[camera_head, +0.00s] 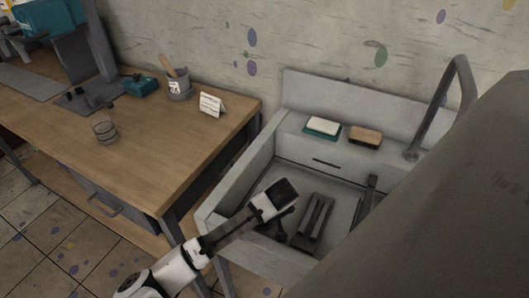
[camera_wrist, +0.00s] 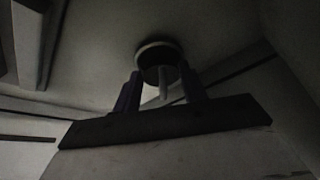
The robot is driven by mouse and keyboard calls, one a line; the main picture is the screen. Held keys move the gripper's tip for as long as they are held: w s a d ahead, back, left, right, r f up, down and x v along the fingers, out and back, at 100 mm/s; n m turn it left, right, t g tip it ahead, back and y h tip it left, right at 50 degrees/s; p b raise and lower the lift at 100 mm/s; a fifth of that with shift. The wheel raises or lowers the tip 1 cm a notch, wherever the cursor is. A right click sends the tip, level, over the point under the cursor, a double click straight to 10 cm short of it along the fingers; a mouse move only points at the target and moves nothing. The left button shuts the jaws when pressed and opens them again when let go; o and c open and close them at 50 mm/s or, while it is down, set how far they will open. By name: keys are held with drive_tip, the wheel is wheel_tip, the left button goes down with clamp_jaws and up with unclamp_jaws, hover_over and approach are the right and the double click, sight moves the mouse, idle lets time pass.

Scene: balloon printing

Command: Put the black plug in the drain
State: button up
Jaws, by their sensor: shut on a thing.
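My gripper (camera_wrist: 160,78) shows in the wrist view with its two dark fingers a little apart. Between the fingertips is the dark, round black plug (camera_wrist: 158,72), with a thin pale upright piece in front of it. A pale round rim (camera_wrist: 157,45), which looks like the drain's edge, shows around the far side of the plug. The dim light does not show whether the plug is seated or just above the drain. In the head view my gripper (camera_head: 279,234) is low inside the grey sink (camera_head: 238,186); the plug and drain are hidden there.
Grey bars or utensils (camera_head: 316,217) lie in the basin right of my gripper. A sponge on a teal base (camera_head: 323,126) and a brown brush (camera_head: 366,136) lie on the back ledge. The tap (camera_head: 440,105) rises at right. A wooden table (camera_head: 165,150) stands left.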

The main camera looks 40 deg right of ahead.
drive_tip(key=shift+f, duration=0.55)
drive_tip(key=shift+f, duration=0.1)
drive_tip(key=o, duration=1)
drive_tip(key=shift+c, duration=0.2)
